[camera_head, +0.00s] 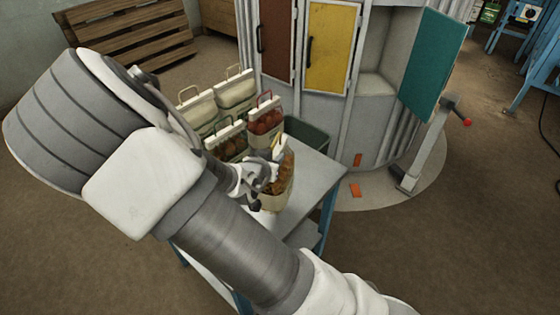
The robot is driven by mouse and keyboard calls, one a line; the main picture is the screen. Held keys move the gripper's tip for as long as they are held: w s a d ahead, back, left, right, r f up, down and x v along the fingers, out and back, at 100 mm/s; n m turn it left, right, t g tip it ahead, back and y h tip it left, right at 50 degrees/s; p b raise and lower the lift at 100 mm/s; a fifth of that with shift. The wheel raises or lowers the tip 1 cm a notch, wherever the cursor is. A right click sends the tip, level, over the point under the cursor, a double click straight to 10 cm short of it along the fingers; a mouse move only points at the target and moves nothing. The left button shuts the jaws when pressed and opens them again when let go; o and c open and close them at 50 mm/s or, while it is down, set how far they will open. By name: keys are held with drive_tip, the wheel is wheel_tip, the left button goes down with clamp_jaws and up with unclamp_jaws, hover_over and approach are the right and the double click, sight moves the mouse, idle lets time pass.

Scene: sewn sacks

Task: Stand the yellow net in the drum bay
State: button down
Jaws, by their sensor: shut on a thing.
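The yellow net (283,183), with brown contents, a pale lower part and a bit of yellow at its top, is upright at the near part of the small table. My gripper (268,176) is shut on it from the left; the fingers are partly hidden. I cannot tell whether its base touches the table. The drum (376,120) stands behind and to the right. Its bay (377,84) is open and looks empty, with a pale floor, beside the swung-out teal door (432,72).
Several handled sacks, one with a red net (265,117), stand on the table's (316,172) left side. A dark green bin (306,138) sits behind. A crank with a red knob (467,122) stands right of the drum. Brown and yellow doors (331,50) are shut. Floor at right is clear.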

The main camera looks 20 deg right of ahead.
drive_tip(key=w, duration=0.1)
drive_tip(key=w+f, duration=0.1)
drive_tip(key=w, duration=0.1)
drive_tip(key=shift+w+a+f, duration=0.15)
drive_tip(key=shift+a+f, duration=0.05)
drive_tip(key=shift+f, duration=0.15)
drive_tip(key=shift+f+b, duration=0.3)
drive_tip(key=shift+f, duration=1.8)
drive_tip(key=shift+f, duration=0.1)
drive_tip(key=c, duration=0.7)
unclamp_jaws()
